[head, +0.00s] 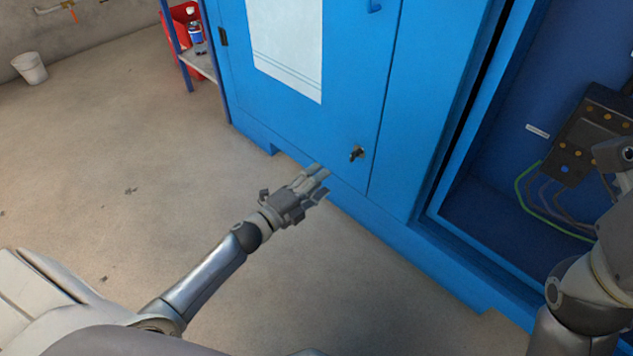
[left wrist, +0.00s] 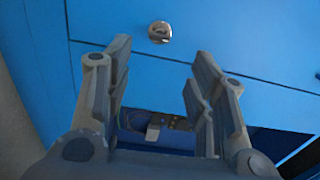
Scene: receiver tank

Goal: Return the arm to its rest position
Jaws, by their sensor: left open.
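My left gripper (head: 316,184) is stretched out in front of the blue cabinet, below and to the left of the door's handle (head: 356,153). In the left wrist view its two fingers (left wrist: 160,95) stand apart with nothing held between them. The handle also shows in that view as a round metal knob (left wrist: 159,32) beyond the fingertips, apart from them. The blue cabinet door (head: 300,115) looks shut. My right arm (head: 580,300) shows at the right edge of the head view, and its gripper cannot be made out.
To the right, an open cabinet bay (head: 500,150) holds a dark electrical box (head: 590,135) with green and grey cables. A shelf (head: 200,62) with a red bin (head: 182,22) stands at the back left. A white bucket (head: 30,68) stands at the far left. The concrete floor (head: 110,150) is clear.

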